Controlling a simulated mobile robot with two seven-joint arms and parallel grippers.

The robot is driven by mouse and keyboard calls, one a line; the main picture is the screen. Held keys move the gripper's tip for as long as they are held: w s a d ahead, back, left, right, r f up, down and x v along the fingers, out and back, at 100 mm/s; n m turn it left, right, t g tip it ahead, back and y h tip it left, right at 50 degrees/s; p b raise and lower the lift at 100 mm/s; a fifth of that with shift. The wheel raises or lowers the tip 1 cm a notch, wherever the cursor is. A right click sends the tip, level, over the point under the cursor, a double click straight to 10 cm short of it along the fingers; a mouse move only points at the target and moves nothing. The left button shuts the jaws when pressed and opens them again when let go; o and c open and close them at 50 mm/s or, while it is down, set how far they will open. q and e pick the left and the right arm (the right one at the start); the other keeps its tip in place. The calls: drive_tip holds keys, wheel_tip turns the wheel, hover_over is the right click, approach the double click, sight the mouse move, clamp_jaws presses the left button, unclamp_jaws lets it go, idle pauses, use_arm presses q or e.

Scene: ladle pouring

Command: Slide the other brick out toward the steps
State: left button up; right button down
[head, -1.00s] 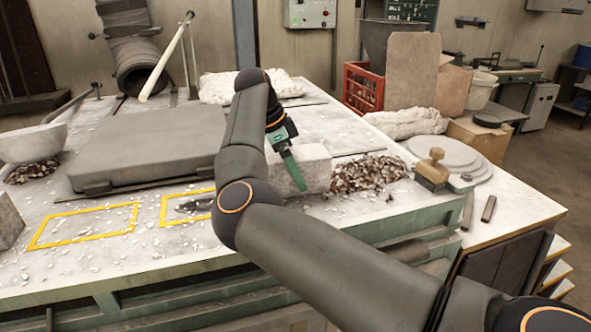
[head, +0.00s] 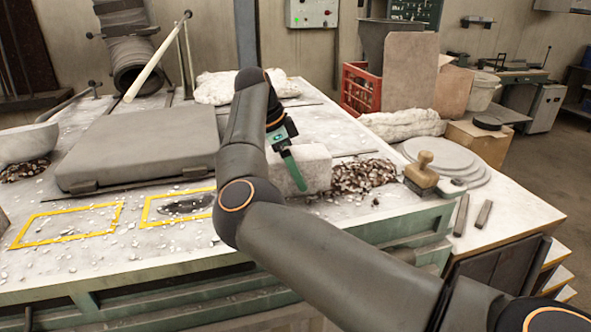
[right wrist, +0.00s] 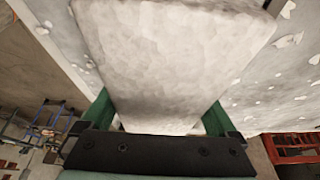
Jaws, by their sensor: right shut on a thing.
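A pale, rough brick (head: 312,168) stands on the chip-strewn table top, left of a pile of dark chips. My right gripper (head: 293,172), with green fingers, is shut on it; my arm hides part of the brick's left side. In the right wrist view the brick (right wrist: 170,60) fills the space between the two green fingers of the gripper (right wrist: 157,113). A grey sliver of another block (head: 3,222) shows at the left edge. Pale steps (head: 557,250) stand at the lower right, beyond the table's end. My left gripper is out of view.
The chip pile (head: 362,174) and a wooden-handled tool (head: 421,172) lie right of the brick. Two yellow outlines (head: 68,222) mark the table's front left. A large grey slab (head: 135,150) sits behind them. The table's green front edge (head: 395,222) is close.

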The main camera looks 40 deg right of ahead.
unclamp_jaws()
drive_tip(key=shift+r, duration=0.1)
drive_tip(key=v, duration=1.2)
drive_tip(key=shift+r, duration=0.2)
drive_tip(key=shift+a, duration=0.1)
